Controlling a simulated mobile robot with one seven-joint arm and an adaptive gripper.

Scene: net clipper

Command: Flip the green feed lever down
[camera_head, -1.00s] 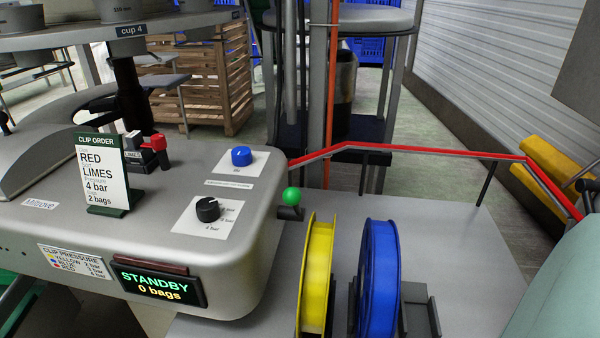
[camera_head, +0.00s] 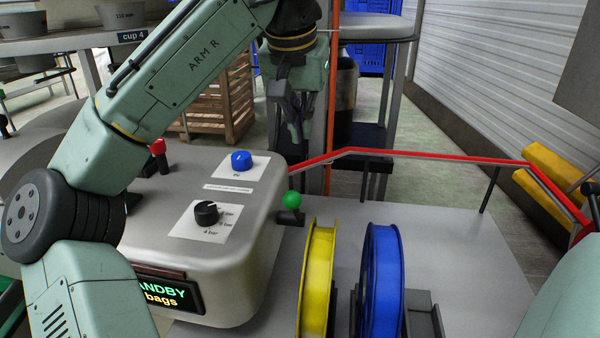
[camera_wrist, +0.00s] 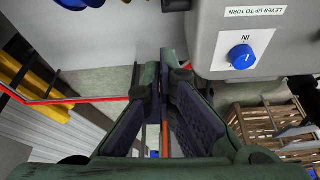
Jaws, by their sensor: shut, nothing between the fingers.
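The green feed lever shows as a green ball knob (camera_head: 292,199) above a dark stub (camera_head: 291,217) on the right side of the grey clipper housing (camera_head: 262,235). My gripper (camera_head: 301,130) points down behind the housing's back right corner. It is above and beyond the green knob in the picture, apart from it. In the wrist view, my gripper (camera_wrist: 165,62) has its fingers together with nothing between them. I cannot make out the green knob in the wrist view.
A blue knob (camera_head: 241,159) and black dial (camera_head: 207,211) sit on the housing. Yellow (camera_head: 318,275) and blue (camera_head: 381,280) reels stand on the right deck (camera_head: 460,245). A red-topped rail (camera_head: 430,152) runs behind, near a grey post. My arm hides the sign's place.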

